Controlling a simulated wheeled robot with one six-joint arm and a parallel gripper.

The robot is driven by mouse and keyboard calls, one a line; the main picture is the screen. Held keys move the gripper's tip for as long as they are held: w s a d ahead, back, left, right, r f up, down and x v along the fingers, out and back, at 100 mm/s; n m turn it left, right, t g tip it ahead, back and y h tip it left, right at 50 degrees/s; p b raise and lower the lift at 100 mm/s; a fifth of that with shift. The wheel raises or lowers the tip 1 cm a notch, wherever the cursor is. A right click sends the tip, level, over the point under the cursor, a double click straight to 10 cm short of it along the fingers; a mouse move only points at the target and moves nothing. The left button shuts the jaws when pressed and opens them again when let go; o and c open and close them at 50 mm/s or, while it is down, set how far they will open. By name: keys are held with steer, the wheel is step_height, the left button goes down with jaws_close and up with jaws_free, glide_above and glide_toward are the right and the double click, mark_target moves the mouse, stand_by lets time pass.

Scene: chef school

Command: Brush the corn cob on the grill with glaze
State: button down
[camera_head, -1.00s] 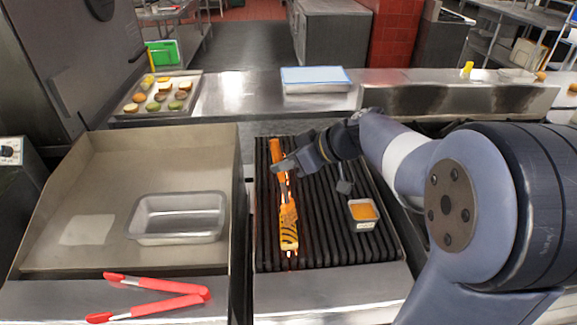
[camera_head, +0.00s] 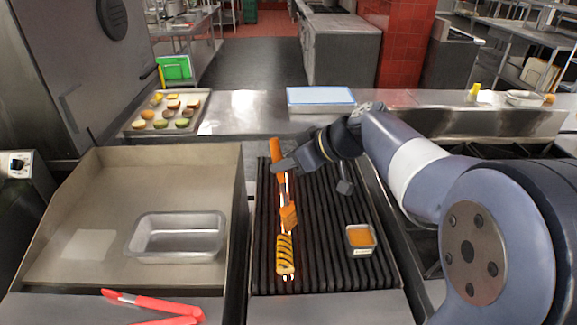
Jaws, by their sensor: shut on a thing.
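My gripper (camera_head: 286,166) is shut on a brush with an orange handle (camera_head: 275,150), above the far part of the grill (camera_head: 318,270). The brush hangs down toward the near side, and its orange bristle head (camera_head: 288,216) shows just beyond the far end of the corn cob. I cannot tell if the bristles touch the cob. The corn cob (camera_head: 285,256), yellow-orange with dark char stripes, lies lengthwise on the black grates. A small square metal cup of orange glaze (camera_head: 360,237) stands on the grates to the right.
An empty metal pan (camera_head: 176,257) sits on the flat griddle (camera_head: 105,185) to the left. Red tongs (camera_head: 155,303) lie at the front edge. A tray of food pieces (camera_head: 196,128) and a blue-white board (camera_head: 320,96) are on the back counter. A small dark block (camera_head: 345,187) shows beneath my arm.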

steer(key=shift+r+p, duration=0.3)
steer(key=shift+r, duration=0.7)
step_height(320, 180, up, 8)
steer(key=p, duration=0.4)
stand_by(0.7)
